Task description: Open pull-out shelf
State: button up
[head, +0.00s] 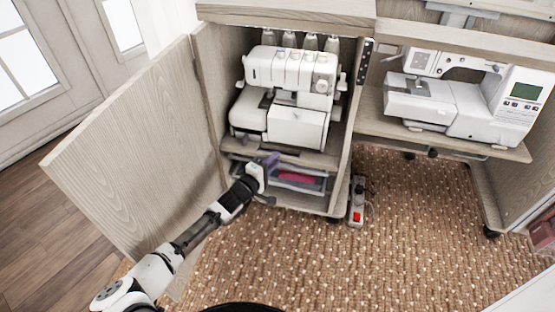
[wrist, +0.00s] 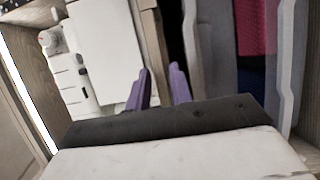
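The pull-out shelf (head: 312,158) is a light wooden board under the white overlock machine (head: 285,95) in the open left cabinet bay. In the wrist view its edge (wrist: 152,40) is a narrow upright strip beside the white machine (wrist: 105,45). My gripper (head: 266,164) is at the front of the shelf, left of its middle. Its two purple fingertips (wrist: 160,86) are apart, with the shelf edge showing behind and between them. I cannot tell whether they touch it. The gripper hides part of the shelf front in the head view.
A clear drawer (head: 300,180) with pink contents is just below the shelf. The cabinet door (head: 135,150) stands open at left. A sewing machine (head: 465,100) is at right. A power strip (head: 357,202) lies on the carpet (head: 300,255), which is mostly free in front.

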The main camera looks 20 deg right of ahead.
jog(key=shift+x, duration=1.3)
jog(key=shift+c, duration=0.4)
grip_shut()
